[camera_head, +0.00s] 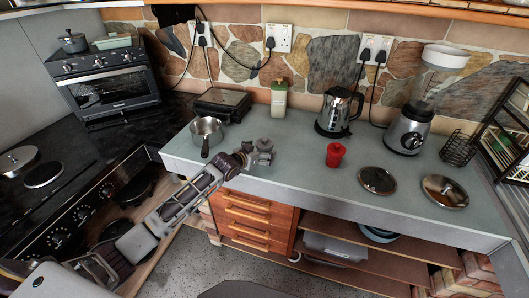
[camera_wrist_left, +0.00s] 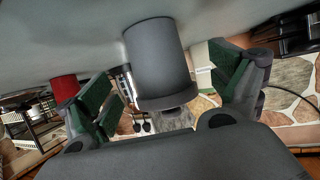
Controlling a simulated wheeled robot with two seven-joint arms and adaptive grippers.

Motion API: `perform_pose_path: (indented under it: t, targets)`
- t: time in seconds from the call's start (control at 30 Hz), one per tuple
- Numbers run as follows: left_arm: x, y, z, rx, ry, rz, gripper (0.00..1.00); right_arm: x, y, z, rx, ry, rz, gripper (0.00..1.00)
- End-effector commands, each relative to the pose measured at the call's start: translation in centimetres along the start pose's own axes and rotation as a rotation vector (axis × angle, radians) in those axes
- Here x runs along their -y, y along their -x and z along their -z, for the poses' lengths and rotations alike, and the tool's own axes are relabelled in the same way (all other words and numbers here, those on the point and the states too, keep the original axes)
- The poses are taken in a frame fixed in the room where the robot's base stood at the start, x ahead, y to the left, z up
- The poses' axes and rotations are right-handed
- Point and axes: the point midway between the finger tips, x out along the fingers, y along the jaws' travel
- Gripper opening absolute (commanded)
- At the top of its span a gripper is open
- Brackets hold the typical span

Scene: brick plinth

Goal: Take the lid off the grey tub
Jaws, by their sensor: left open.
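The grey tub (camera_wrist_left: 155,50) is a plain dark grey cylinder with a slightly wider lid (camera_wrist_left: 168,102) on it. In the left wrist view the picture is upside down, so the counter shows at the top and the lid edge faces down. In the head view the tub (camera_head: 265,144) is small and partly hidden by my left gripper (camera_head: 252,154). My left gripper (camera_wrist_left: 168,92) is open, with one green-padded finger on each side of the tub's lid end. Gaps show between fingers and tub. My right gripper is not in view.
A red jar (camera_head: 335,154) stands to the right of the tub, and a steel saucepan (camera_head: 207,130) to the left. A cream container (camera_head: 279,98) and a kettle (camera_head: 335,112) stand behind. Two round lids (camera_head: 377,180) (camera_head: 445,191) lie at right. The counter's front middle is clear.

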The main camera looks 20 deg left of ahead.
Motion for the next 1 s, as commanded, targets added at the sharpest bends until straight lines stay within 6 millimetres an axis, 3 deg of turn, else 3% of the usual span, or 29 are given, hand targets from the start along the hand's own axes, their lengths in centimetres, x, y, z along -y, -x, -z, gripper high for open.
perform_pose_path:
  t: [0.3,0.8,1.0]
  targets:
    - [0.0,-1.8,-0.1,0.001,0.000,0.000,0.93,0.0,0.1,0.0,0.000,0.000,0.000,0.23]
    - [0.0,-1.9,-0.1,0.000,-0.001,0.001,0.93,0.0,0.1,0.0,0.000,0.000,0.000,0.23]
    - [0.0,-1.9,-0.1,0.000,-0.001,0.001,0.67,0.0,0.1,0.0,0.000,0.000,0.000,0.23]
